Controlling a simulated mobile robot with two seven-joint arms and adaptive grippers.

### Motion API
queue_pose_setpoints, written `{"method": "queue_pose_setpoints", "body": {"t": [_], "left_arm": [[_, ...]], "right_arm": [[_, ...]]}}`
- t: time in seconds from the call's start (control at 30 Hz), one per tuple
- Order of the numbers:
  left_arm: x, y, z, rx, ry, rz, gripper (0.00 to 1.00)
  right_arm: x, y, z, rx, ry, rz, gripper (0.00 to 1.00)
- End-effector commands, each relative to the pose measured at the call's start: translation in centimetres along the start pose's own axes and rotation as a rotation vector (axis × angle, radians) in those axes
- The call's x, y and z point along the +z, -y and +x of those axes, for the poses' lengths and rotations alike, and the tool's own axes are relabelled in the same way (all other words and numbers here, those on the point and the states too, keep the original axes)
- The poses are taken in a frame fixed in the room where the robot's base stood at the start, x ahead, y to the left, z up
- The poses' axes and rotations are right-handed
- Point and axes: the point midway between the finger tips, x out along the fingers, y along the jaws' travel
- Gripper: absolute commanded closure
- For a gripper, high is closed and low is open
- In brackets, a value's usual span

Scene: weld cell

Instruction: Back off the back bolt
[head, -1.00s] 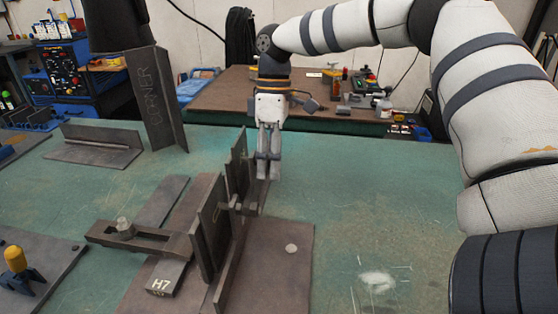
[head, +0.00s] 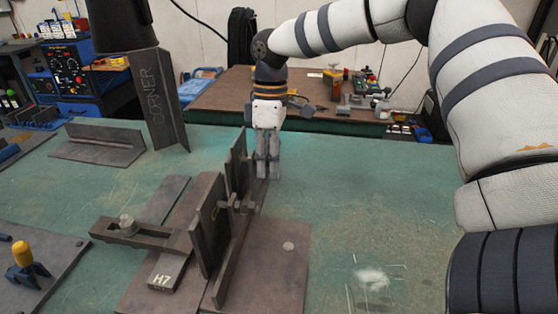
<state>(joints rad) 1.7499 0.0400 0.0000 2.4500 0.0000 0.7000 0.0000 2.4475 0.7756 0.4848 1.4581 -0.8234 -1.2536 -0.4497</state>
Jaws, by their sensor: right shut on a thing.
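My right gripper (head: 268,174) points down at the far end of the dark steel fixture, on the right side of its upright plates (head: 236,178). Its fingers are closed together on something at the back bolt's place; the bolt itself is hidden by the fingers and plates. A nearer bolt (head: 232,206) sticks out sideways from the upright plates, clear of the fingers. The fixture stands on a brown base plate (head: 275,270).
A clamp bar (head: 165,236) with a nut and the H7 block (head: 163,278) lie left of the fixture. The tall CORNER angle (head: 160,100) and a low angle piece (head: 97,143) stand behind left. The green table (head: 380,200) is clear to the right.

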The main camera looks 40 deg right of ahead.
Motion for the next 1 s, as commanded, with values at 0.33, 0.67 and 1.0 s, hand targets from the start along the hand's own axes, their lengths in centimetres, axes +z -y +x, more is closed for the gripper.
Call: {"method": "queue_pose_setpoints", "body": {"t": [0.33,0.67,1.0], "left_arm": [[-0.15,0.00,-0.18,0.000,-0.007,0.000,0.60],[-0.14,-0.01,-0.16,0.000,-0.006,0.000,0.60],[-0.14,-0.01,-0.16,0.000,-0.006,0.000,0.60]], "right_arm": [[0.12,0.05,-0.23,0.556,0.011,-0.013,0.87],[0.02,-0.02,-0.12,0.698,-0.002,-0.001,0.87],[-0.02,-0.01,-0.10,0.696,-0.003,0.000,0.60]]}}
